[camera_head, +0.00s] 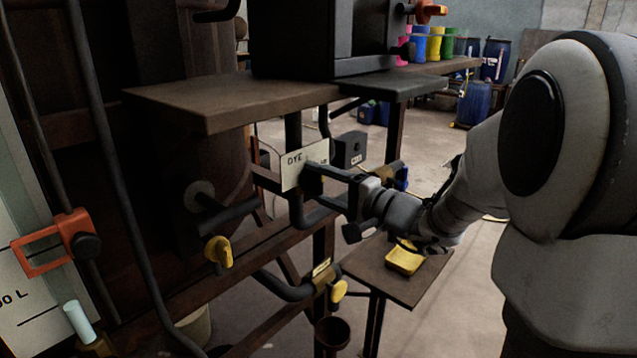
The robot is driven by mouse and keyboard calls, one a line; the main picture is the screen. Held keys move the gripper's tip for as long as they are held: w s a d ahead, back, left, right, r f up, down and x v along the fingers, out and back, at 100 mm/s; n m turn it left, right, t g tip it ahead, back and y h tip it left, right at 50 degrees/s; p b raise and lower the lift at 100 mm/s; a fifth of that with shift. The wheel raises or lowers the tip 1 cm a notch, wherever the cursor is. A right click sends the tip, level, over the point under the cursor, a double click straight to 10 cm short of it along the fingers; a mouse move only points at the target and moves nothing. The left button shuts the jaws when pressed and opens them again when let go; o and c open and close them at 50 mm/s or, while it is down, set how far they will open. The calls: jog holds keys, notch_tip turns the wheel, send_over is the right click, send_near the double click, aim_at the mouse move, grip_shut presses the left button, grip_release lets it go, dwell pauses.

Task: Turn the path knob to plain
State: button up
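A pale plate (293,172) reading "DYE" is fixed below the brown shelf, and the rest of its lettering is hidden behind my gripper. My gripper (308,197) reaches in from the right, its two dark fingers spread apart at the plate's lower right. No knob shows clearly between the fingers, and I cannot tell whether they touch anything. The path knob cannot be told for certain. A yellow knob (218,252) sits on a dark pipe at lower left. Another yellow knob (339,291) sits by a small yellow label, too small to read.
A brown shelf (190,105) with a dark box-shaped unit (322,45) stands above my gripper. Dark pipes and an orange clamp (45,250) are at left. A low table (397,278) holds a yellow item (404,257).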

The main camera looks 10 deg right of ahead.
jog(key=c, duration=0.8)
jog(key=shift+m, duration=0.4)
jog(key=m+b, duration=0.1)
jog(key=m, duration=0.2)
jog(key=shift+b, duration=0.3)
jog(key=m, duration=0.4)
jog(key=shift+m, duration=0.3)
jog(key=m, duration=0.4)
jog(key=shift+m+p, duration=0.3)
jog(key=shift+p, duration=0.1)
jog(key=m+p, duration=0.2)
jog(key=m, duration=0.2)
jog(key=shift+m, duration=0.4)
jog(key=o, duration=1.4)
